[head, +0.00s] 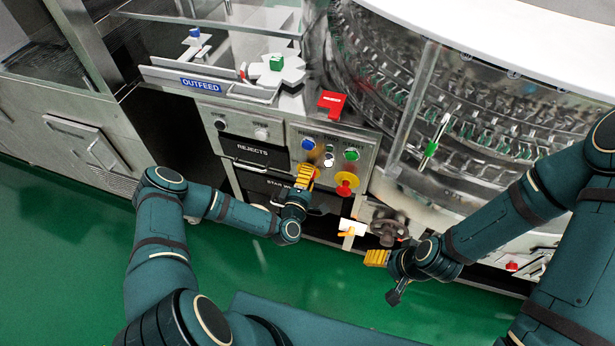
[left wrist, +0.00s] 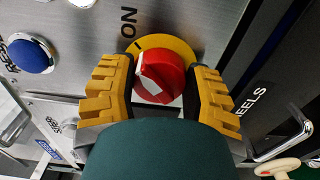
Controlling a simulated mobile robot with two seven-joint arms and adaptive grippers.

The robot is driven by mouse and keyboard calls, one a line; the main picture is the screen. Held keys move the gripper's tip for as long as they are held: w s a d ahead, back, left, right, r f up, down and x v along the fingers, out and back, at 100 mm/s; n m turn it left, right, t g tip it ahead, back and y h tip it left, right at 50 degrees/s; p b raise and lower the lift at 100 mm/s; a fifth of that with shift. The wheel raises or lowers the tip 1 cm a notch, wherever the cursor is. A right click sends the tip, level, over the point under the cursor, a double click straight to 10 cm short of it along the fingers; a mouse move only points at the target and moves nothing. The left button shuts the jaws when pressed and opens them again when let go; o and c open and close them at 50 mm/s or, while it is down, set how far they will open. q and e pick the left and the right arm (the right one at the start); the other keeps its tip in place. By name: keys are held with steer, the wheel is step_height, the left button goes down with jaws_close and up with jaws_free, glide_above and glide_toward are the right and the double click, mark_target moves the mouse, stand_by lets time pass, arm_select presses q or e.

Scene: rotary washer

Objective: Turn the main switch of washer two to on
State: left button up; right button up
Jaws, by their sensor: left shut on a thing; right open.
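The main switch (left wrist: 160,78) is a red rotary knob on a yellow round plate (left wrist: 178,44), seen close up in the left wrist view. A white mark on the knob faces the upper left, towards the side where the word ON is printed. My left gripper (left wrist: 160,92) has its yellow fingers on either side of the knob and is shut on it. In the head view my left gripper (head: 306,178) is at the control panel (head: 293,140), hiding most of the switch. My right gripper (head: 378,258) is open and empty, low in front of the machine.
A red mushroom button (head: 346,183) on a yellow base sits right of the switch. Blue (head: 308,144) and green (head: 351,154) buttons are above. A dark handwheel (head: 388,226) stands near my right gripper. The REJECTS drawer (head: 255,155) is left. Green floor is clear in front.

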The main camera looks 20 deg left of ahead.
stand_by(0.4)
arm_select(q)
steer(key=o, duration=1.2)
steer(key=s, duration=1.2)
steer(key=shift+a, duration=0.2)
steer(key=shift+d+m, duration=0.1)
steer(key=shift+m, duration=0.2)
